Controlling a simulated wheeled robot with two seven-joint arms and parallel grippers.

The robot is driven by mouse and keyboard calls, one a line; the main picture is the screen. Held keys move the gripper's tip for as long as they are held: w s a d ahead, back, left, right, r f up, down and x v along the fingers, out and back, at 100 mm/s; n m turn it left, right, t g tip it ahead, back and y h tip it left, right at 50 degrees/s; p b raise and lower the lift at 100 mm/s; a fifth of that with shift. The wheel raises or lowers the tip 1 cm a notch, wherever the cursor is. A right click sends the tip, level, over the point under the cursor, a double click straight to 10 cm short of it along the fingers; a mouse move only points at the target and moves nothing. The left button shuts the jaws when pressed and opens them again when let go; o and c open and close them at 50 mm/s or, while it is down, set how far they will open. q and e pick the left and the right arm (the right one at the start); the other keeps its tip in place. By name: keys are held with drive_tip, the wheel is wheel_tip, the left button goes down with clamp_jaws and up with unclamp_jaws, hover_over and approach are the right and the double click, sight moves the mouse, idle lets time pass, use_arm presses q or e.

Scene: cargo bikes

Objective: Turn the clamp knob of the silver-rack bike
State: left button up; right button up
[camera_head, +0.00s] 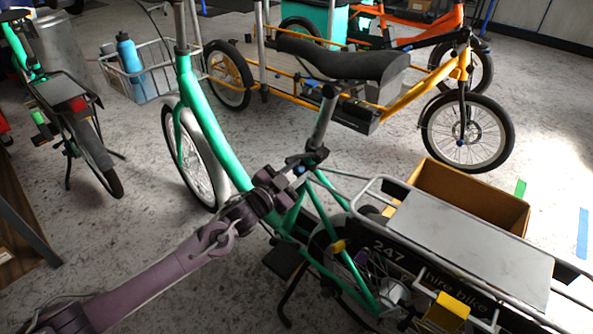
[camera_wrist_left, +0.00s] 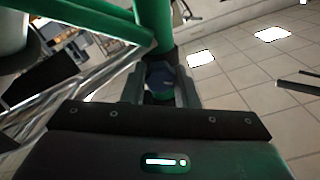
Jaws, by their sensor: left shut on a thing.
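The silver-rack bike has a green frame (camera_head: 209,137), a black saddle (camera_head: 343,59) and a silver rack (camera_head: 470,243) at its rear. My left gripper (camera_head: 284,181) reaches in from the left to the frame just below the seat post (camera_head: 323,121). In the left wrist view, the dark blue clamp knob (camera_wrist_left: 160,76) sits between the two fingertips of my left gripper (camera_wrist_left: 160,88), which is shut on it. Green tubes pass right behind and above the knob. The knob's turn angle cannot be told. My right gripper is not in view.
A yellow-orange cargo bike (camera_head: 403,101) stands behind, and another green bike (camera_head: 72,125) stands at the left. A cardboard box (camera_head: 467,197) is on the floor beyond the rack. A wire basket (camera_head: 157,82) holds a blue bottle (camera_head: 128,52). Grey floor is open at centre left.

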use_arm(q)
drive_tip(key=shift+m, duration=0.4)
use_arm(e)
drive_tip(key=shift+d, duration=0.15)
use_arm(q)
drive_tip(key=o, duration=1)
drive_tip(key=p+v, duration=0.1)
drive_tip(key=v, duration=0.7)
drive_tip(key=shift+p, duration=0.3)
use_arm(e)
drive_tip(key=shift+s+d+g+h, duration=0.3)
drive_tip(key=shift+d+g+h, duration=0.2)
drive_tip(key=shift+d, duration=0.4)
use_arm(q)
drive_tip(key=shift+d+f, duration=0.1)
